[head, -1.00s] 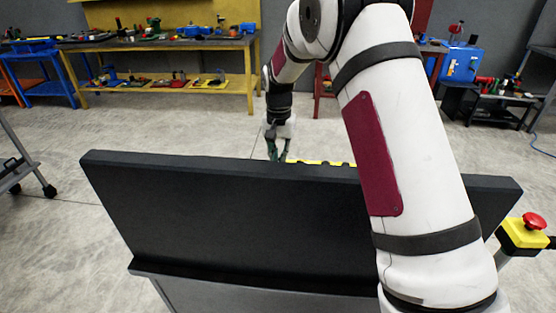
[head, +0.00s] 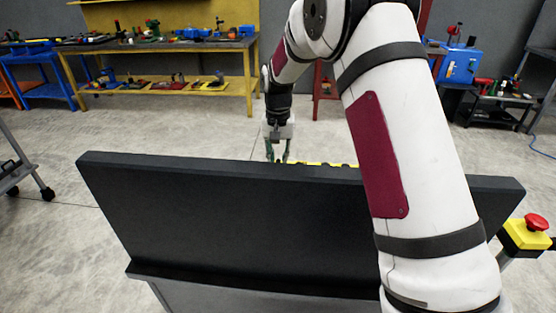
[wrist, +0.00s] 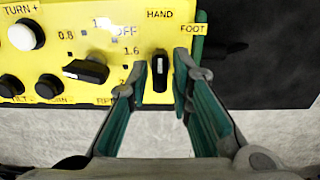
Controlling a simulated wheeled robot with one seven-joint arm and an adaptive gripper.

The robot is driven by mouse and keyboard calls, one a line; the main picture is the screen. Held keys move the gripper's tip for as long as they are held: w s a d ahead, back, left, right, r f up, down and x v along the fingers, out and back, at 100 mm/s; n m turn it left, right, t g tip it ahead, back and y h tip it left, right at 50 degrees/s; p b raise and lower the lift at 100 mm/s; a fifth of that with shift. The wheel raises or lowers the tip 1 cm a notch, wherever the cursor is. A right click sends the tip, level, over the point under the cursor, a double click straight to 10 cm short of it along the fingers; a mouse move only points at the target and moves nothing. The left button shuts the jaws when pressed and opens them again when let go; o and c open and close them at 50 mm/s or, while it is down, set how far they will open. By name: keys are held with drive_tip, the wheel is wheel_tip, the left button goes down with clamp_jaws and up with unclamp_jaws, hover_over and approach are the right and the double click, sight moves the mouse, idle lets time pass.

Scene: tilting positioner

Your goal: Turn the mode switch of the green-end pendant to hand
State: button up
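The yellow pendant (wrist: 120,52) fills the upper left of the wrist view, with a green strip (wrist: 196,50) at its right end. Its mode switch (wrist: 160,73) is a black knob near that end, with OFF to its upper left, HAND above and FOOT to its upper right. The knob stands upright in the picture, and a pale mark near its top appears to point towards HAND. My gripper (wrist: 160,78) is open, one finger on each side of the knob, with visible gaps. In the head view my gripper (head: 278,158) is beyond the black panel's top edge.
A larger black dial (wrist: 86,71), a white button (wrist: 27,35) and black buttons (wrist: 46,87) sit left of the switch. In the head view a black panel (head: 230,215) hides most of the pendant. A red emergency stop (head: 537,222) is at right.

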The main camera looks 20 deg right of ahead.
idle(0.3)
wheel_tip(320, 180, up, 12)
idle(0.5)
